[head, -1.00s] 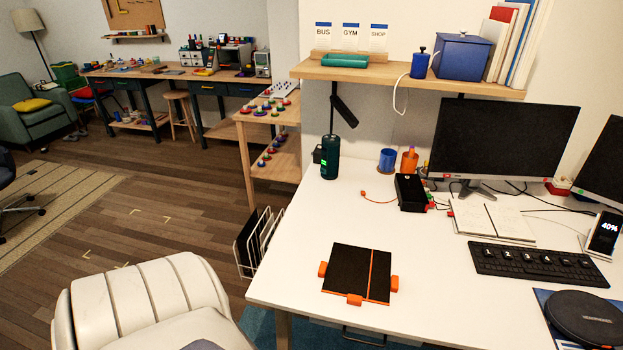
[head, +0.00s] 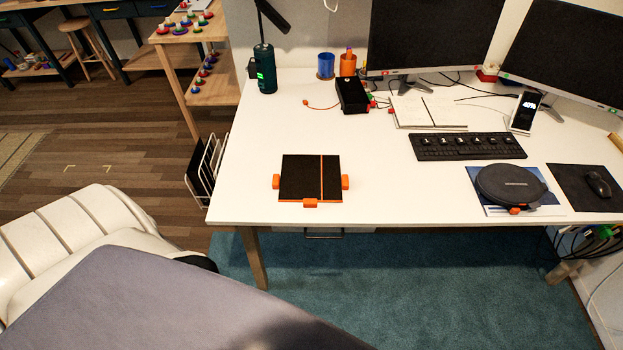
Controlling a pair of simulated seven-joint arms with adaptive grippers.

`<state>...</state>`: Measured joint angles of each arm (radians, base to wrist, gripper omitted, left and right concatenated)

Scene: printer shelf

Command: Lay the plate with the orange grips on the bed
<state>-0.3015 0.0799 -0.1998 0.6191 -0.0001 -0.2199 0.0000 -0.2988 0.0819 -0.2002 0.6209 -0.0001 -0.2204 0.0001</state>
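The plate with the orange grips (head: 301,178) lies flat on the white desk, near its front left part. It is black and square, with an orange line down its right part and orange grips at its left, right and front edges. Neither of my grippers shows in the head view, and nothing touches the plate. I cannot make out a printer or its bed in this view.
Right of the plate are a keyboard (head: 467,147), a round black case (head: 514,184) and a mouse (head: 598,184). A dark green cylinder (head: 264,70) and a black box (head: 352,95) stand behind it. The desk (head: 400,195) is bare around the plate. A white ribbed seat (head: 75,235) is at lower left.

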